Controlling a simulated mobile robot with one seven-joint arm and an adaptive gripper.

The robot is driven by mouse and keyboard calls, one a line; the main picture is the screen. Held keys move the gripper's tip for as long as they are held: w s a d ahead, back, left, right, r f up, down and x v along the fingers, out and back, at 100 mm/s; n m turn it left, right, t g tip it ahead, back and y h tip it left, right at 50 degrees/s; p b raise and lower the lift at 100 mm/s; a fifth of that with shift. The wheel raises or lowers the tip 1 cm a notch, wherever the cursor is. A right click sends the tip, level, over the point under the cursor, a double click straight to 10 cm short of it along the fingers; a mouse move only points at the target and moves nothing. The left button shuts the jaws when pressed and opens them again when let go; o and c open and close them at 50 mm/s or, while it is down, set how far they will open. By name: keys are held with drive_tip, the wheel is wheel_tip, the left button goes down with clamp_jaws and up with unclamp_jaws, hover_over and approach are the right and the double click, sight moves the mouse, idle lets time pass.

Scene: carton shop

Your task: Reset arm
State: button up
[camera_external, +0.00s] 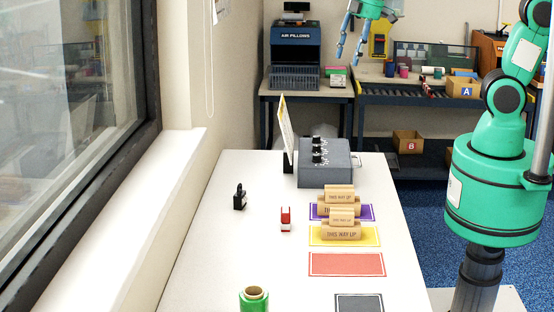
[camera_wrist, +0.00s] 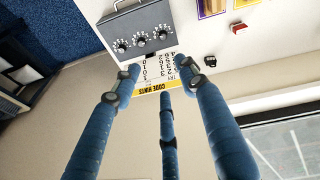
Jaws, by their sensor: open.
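My gripper (camera_external: 350,42) hangs high in the external view, above the far end of the white table (camera_external: 195,275), with its blue fingers spread and empty. In the wrist view my gripper (camera_wrist: 165,85) shows blue fingers apart, with nothing between them. Beyond the fingertips is a sign (camera_wrist: 158,72) with rows of numbers and a yellow band reading "CODE HINTS". The grey box with dials (camera_wrist: 140,30) is just beyond it. My gripper touches nothing that I can see.
On the table stand the grey dial box (camera_external: 325,176), a black padlock-like item (camera_external: 240,198), a red and white item (camera_external: 286,219), wooden "THIS WAY UP" blocks (camera_external: 341,231), coloured mats and a green roll (camera_external: 254,300). A window wall runs along the left.

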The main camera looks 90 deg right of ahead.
drive_tip(key=s+a+r+m+t+b, duration=0.1)
drive_tip(key=s+a+m, duration=0.1)
drive_tip(key=s+a, duration=0.3)
drive_tip(key=s+a+r+m+t+b, duration=0.1)
drive_tip(key=s+a, duration=0.4)
drive_tip(key=s, duration=0.6)
drive_tip(key=shift+s+a+r+m+t+y, duration=0.2)
drive_tip(key=shift+s+r+m+t+y, duration=0.15)
drive_tip(key=shift+r+m, duration=0.55)
drive_tip(key=shift+f, duration=0.15)
